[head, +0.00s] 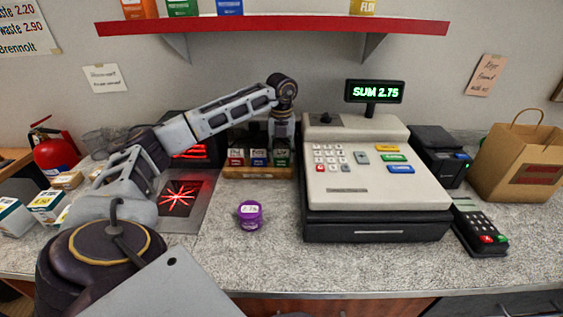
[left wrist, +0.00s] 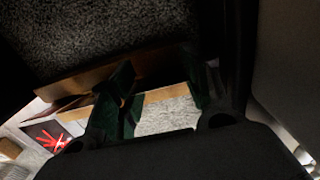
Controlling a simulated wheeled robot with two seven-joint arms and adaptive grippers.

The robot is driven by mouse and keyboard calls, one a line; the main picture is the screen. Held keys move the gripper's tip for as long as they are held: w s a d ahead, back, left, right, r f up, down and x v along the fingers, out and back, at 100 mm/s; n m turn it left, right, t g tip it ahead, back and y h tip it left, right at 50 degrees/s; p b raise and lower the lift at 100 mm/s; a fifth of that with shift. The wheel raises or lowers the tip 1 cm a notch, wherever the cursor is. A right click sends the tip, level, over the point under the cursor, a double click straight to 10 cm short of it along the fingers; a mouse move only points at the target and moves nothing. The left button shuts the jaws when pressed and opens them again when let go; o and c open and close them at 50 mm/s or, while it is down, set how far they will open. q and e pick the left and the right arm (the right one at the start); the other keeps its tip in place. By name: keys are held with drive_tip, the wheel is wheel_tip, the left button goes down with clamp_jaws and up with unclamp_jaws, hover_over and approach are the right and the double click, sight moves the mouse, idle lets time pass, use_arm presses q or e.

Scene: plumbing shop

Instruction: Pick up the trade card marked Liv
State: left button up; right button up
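Three small dark cards stand in a wooden rack (head: 258,173) left of the till in the head view. They have a red label (head: 236,157), a blue label (head: 259,157) and a green label (head: 281,157). The lettering is too small to tell which says Liv. My left gripper (head: 283,128) points down at the rack's right end, just above or behind the green-labelled card. In the dark left wrist view its fingers (left wrist: 162,85) stand apart, with the rack's tan edge and bare counter between them. No card is clearly held. My right gripper is out of view.
The till (head: 365,165) stands close right of the rack. A purple tub (head: 249,214) is in front. A scanner plate (head: 185,195) with red light lies left. A red shelf (head: 270,27) hangs above. The counter front is clear between tub and till.

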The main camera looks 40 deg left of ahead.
sight(281, 150)
use_arm(q)
drive_tip(key=shift+r, duration=0.15)
drive_tip(key=shift+r, duration=0.55)
wheel_tip(281, 150, up, 9)
drive_tip(key=shift+f+p, duration=0.2)
drive_tip(key=shift+p, duration=0.1)
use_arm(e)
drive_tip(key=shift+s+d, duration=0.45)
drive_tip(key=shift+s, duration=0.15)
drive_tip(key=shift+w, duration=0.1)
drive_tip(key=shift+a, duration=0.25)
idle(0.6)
